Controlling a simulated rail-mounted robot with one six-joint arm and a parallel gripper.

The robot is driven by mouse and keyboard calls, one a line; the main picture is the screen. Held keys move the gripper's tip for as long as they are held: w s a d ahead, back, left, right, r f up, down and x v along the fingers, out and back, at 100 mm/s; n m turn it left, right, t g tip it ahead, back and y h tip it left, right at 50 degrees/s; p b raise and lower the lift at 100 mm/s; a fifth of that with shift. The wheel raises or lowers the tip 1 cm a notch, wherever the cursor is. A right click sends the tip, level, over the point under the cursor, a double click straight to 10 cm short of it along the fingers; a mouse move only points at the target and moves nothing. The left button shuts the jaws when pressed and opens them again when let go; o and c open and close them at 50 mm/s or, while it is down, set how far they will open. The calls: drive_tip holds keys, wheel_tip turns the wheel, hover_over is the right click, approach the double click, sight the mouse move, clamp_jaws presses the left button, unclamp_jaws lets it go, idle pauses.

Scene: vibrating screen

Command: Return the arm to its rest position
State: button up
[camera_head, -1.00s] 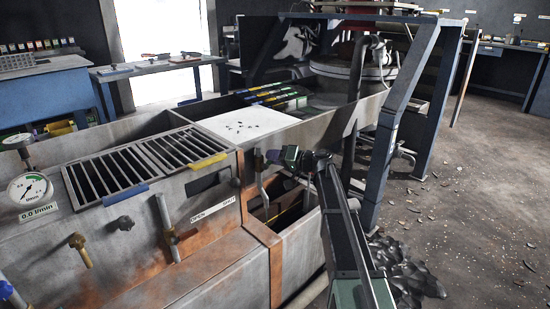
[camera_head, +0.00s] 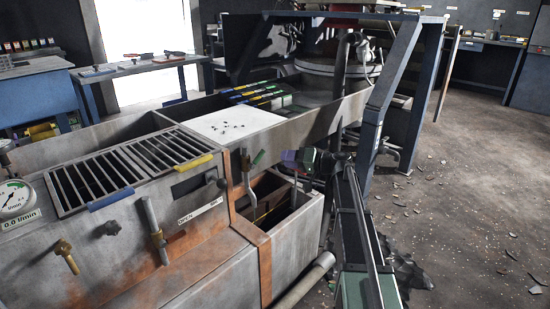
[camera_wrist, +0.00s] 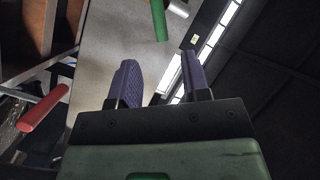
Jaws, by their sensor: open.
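My gripper (camera_head: 290,158) shows in the head view beside the open bin at the right end of the metal tank. My arm (camera_head: 352,235) stretches from the lower right up to the gripper.
The tank (camera_head: 160,225) carries two slotted grates, a gauge (camera_head: 15,198) and valve handles. A blue frame (camera_head: 385,110) stands close behind my arm. A red handle (camera_wrist: 44,108) is at left in the wrist view. Floor at right is mostly open, with scattered shards.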

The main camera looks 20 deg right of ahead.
drive_tip(key=shift+s+d, duration=0.1)
idle(0.3)
drive_tip(key=s+a+f+m+g+h, duration=0.1)
drive_tip(key=s+a+f+g+h, duration=0.4)
drive_tip(key=s, duration=0.4)
drive_tip(key=s+a+f+m+g+h, duration=0.1)
drive_tip(key=s+a+f+g+h, duration=0.1)
drive_tip(key=s+f, duration=0.6)
drive_tip(key=s+a+f+n+g+h, duration=0.1)
drive_tip(key=s+a+g+h, duration=0.2)
drive_tip(key=s, duration=0.5)
drive_tip(key=s+a+f+n+h, duration=0.1)
drive_tip(key=s+a+h, duration=0.35)
drive_tip(key=s, duration=0.35)
wheel_tip(320, 180, up, 38)
drive_tip(key=w+r+p, duration=0.1)
drive_tip(key=p, duration=3.8)
wheel_tip(320, 180, down, 19)
drive_tip(key=b, duration=1.8)
drive_tip(key=shift+w+a+y, duration=0.2)
drive_tip(key=shift+a+y, duration=0.05)
drive_tip(key=shift+y, duration=0.2)
